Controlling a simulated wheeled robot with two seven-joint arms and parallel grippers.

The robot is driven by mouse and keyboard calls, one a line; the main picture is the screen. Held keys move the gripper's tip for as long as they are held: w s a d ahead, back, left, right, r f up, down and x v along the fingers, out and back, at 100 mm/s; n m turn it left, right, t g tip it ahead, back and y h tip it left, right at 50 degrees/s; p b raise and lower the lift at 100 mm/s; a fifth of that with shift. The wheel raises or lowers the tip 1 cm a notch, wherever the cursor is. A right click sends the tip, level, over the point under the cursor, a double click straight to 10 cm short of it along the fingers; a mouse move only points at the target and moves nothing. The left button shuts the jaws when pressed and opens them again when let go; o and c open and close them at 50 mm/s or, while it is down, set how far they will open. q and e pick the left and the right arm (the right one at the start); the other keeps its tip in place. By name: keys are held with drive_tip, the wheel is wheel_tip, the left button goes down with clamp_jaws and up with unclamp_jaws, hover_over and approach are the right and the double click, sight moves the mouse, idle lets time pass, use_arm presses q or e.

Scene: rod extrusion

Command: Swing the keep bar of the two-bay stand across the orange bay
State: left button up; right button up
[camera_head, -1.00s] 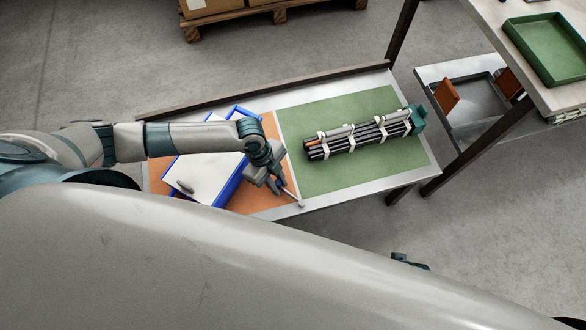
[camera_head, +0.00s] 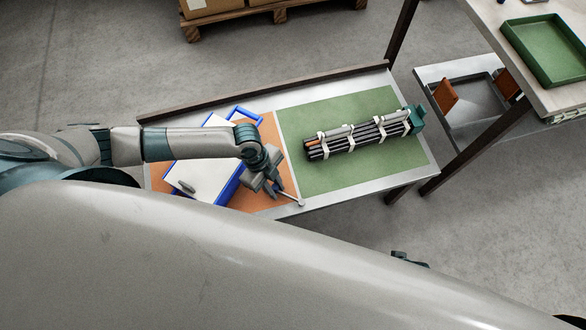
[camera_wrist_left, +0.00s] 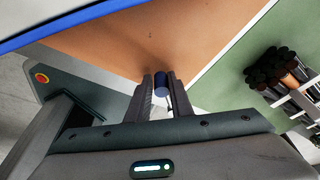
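The two-bay stand (camera_head: 322,206) has an orange bay (camera_head: 266,205) at left and a green bay (camera_head: 318,178) at right. The thin keep bar (camera_head: 292,193) runs from a pale round pivot (camera_head: 301,203) at the stand's front edge, near the line between the bays, up and left over the orange bay's edge to my left gripper (camera_head: 275,188). In the left wrist view a dark blue upright grip (camera_wrist_left: 160,84) stands between the fingers of that gripper (camera_wrist_left: 161,95), which look closed against both its sides. My right gripper does not show.
A blue-edged tray with a white panel (camera_head: 205,172) lies in the orange bay, partly under my left arm. A strapped bundle of dark rods (camera_head: 358,140) lies in the green bay. A taller table with a green tray (camera_head: 548,50) stands at the right.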

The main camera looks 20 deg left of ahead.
use_arm(q)
drive_tip(key=shift+s, duration=0.1)
drive_tip(key=shift+s+p, duration=0.55)
drive_tip(key=shift+s, duration=0.4)
drive_tip(key=shift+s+d+p, duration=0.2)
drive_tip(key=shift+s+p, duration=0.45)
drive_tip(key=shift+s, duration=0.2)
idle(0.3)
drive_tip(key=o, duration=0.4)
drive_tip(key=shift+c, duration=0.2)
drive_tip(key=shift+r, duration=0.1)
